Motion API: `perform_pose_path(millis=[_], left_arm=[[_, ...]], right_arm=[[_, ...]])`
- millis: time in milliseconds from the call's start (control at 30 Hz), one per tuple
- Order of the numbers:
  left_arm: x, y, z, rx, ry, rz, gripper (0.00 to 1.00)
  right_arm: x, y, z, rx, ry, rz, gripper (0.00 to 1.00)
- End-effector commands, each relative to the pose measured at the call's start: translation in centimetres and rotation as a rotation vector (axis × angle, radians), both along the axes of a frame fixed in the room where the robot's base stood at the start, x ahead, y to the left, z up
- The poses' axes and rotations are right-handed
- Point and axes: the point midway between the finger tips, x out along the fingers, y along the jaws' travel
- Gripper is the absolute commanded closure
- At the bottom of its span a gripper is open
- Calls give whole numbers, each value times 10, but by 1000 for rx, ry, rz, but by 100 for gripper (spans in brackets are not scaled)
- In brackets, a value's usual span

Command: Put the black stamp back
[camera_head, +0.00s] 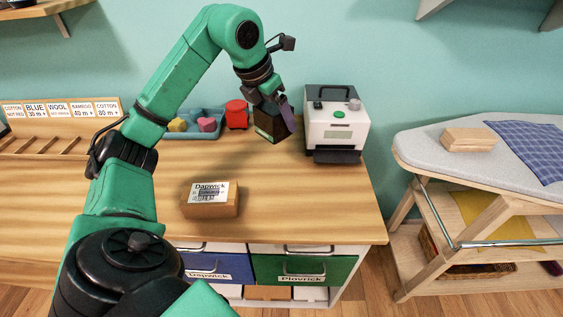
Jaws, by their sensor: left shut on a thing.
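My left gripper (268,108) reaches in over the back of the wooden table, between the red object and the white printer. It is shut on a dark, boxy thing, which I take to be the black stamp (272,124). The fingers partly hide it, and it looks tilted. I cannot tell whether it touches the tabletop. A blue tray (186,134) with small yellow and pink pieces lies to the left, with a red object (237,114) beside it. My right gripper is not in view.
A white printer (336,122) stands close to the right of the gripper. A brown parcel (226,209) labelled Dapwick lies near the table's front edge. Blue and green drawers (303,269) are below. An ironing board (425,152) stands at the right. The tabletop (310,195) right of the parcel is clear.

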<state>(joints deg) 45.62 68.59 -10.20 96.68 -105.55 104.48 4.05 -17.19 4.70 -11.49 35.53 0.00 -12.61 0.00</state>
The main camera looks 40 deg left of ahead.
Motion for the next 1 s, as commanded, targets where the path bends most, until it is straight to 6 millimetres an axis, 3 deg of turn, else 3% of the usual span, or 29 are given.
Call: perform_pose_path(millis=[33, 100, 433, 833, 867, 900, 1000], left_arm=[[-1, 0, -27, 1, 7, 0, 72], [-1, 0, -50, 1, 6, 0, 72], [0, 0, -110, -2, 2, -1, 72], [1, 0, -121, 0, -2, 1, 72], [1, 0, -121, -1, -2, 1, 9], [1, 0, -119, -1, -2, 1, 0], [1, 0, -119, -1, -1, 1, 0]], right_arm=[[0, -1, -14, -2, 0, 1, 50], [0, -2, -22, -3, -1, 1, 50], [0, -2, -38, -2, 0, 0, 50], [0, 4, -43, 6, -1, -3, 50], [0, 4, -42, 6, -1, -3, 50], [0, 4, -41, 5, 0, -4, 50], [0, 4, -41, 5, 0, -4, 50]])
